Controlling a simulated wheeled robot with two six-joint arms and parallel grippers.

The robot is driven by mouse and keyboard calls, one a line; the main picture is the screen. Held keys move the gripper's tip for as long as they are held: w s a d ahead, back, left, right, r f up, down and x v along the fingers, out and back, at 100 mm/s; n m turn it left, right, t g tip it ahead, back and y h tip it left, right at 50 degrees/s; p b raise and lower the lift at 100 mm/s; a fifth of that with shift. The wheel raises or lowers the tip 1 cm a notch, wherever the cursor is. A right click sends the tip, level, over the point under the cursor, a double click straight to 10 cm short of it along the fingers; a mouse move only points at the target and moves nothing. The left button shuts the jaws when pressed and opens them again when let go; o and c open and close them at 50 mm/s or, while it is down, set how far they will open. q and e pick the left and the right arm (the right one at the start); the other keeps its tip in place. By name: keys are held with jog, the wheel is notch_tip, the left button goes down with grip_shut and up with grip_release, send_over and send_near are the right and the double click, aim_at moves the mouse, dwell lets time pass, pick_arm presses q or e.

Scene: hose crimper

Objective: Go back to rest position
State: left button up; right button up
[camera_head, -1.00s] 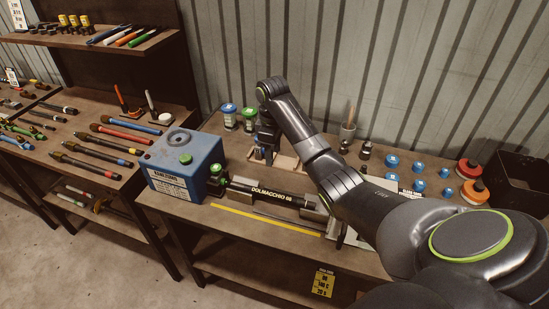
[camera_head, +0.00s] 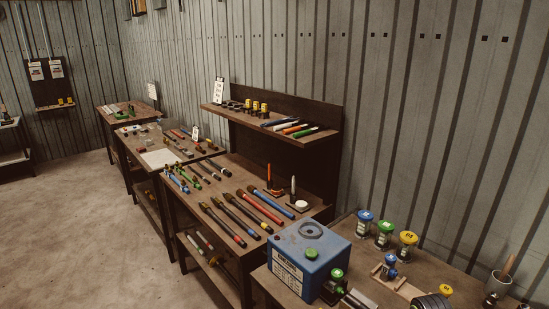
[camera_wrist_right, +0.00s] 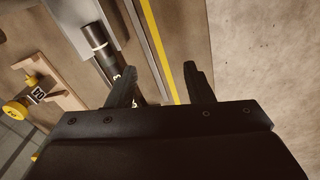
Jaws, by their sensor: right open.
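My right gripper (camera_wrist_right: 162,82) shows in the right wrist view with its two dark fingers apart and nothing between them. It hangs over the bench, with a black cylinder (camera_wrist_right: 97,42) with a pale ring just left of its left finger. A yellow strip (camera_wrist_right: 160,45) runs behind the gap between the fingers. My left gripper is in neither view. The blue machine box (camera_head: 305,262) with a green knob stands on the near bench.
A wooden rack (camera_wrist_right: 62,95) and a yellow-capped item (camera_wrist_right: 15,113) lie left in the wrist view. Blue (camera_head: 365,222), green (camera_head: 385,234) and yellow-capped (camera_head: 406,245) jars stand near the wall. A bench with hoses (camera_head: 240,213) and a shelf (camera_head: 290,135) stand further left; floor (camera_head: 90,220) is open.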

jog(key=s+a+r+m+t+h, duration=0.1)
jog(key=s+m, duration=0.2)
jog(key=s, duration=1)
jog(key=s+a+r+m+t, duration=0.1)
jog(key=s+m+t, duration=0.15)
jog(key=s, duration=0.95)
notch_tip(320, 180, down, 34)
jog(key=d+g+b, duration=0.2)
jog(key=b, duration=0.6)
jog(key=s+a+f+b, duration=0.1)
jog(key=s+f+b, duration=0.2)
jog(key=s+f, duration=0.4)
jog(key=s+f+g+b, duration=0.1)
jog(key=s+f+b, duration=0.2)
jog(key=s+f, duration=0.5)
notch_tip(320, 180, down, 6)
jog(key=shift+s+a+f+m+y, duration=0.1)
jog(key=shift+s+a+m+y, duration=0.15)
jog(key=shift+a+m+y, duration=0.1)
